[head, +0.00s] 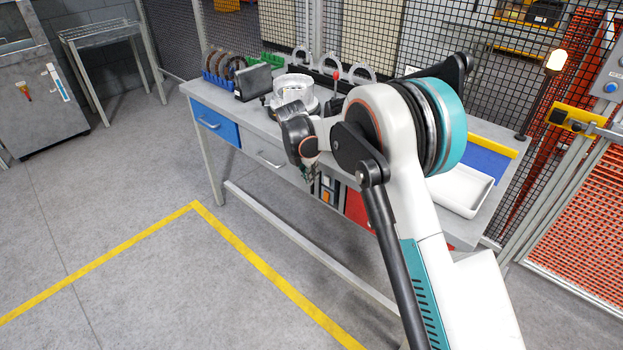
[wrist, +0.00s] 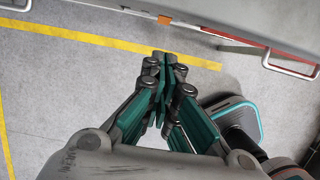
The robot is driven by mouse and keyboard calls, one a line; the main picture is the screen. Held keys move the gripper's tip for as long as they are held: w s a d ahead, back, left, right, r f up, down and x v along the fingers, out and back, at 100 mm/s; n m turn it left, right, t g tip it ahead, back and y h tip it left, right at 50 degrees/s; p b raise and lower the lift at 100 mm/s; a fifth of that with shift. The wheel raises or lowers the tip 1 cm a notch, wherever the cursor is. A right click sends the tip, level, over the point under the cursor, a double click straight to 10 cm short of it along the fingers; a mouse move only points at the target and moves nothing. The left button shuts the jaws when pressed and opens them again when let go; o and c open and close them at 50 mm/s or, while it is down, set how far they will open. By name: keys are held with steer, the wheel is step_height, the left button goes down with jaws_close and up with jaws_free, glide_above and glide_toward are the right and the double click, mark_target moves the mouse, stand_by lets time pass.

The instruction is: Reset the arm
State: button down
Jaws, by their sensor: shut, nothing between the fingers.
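My gripper (wrist: 164,60) is in the middle of the wrist view, its green-and-grey fingers brought together at the tips with nothing between them. It points down over bare grey floor, in front of the workbench edge. In the head view my arm is raised and bent, its white and teal links covering the middle and right of the workbench (head: 250,137). Its wrist hangs by the bench's front edge, and the gripper below it is small and mostly hidden there.
On the bench are a white round part (head: 293,88), a black box (head: 253,81), a blue bin (head: 214,80) of rings and a white tray (head: 462,192). A mesh fence (head: 405,35) stands behind.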

stand_by(0.4)
steer(key=s+d+r+m+t+y, duration=0.1)
steer(key=s+d+r+m, duration=0.65)
steer(key=r, duration=0.35)
steer(key=s+d+r+m+t+y, duration=0.1)
steer(key=s+d+r+m, duration=0.6)
steer(key=r, duration=0.4)
steer(key=s+d+m+t, duration=0.1)
steer(key=s+d+m, duration=0.3)
steer(key=s, duration=0.5)
steer(key=s+d+f+m+t, duration=0.1)
steer(key=s+d+m, duration=0.2)
steer(key=s, duration=0.6)
steer(key=s+d+f+m, duration=0.1)
steer(key=s+d+m, duration=0.3)
steer(key=s+m, duration=0.3)
steer(key=shift+s+d+t, duration=0.3)
steer(key=shift+s+t, duration=0.1)
steer(key=shift+s, duration=0.6)
steer(key=shift+f, duration=0.1)
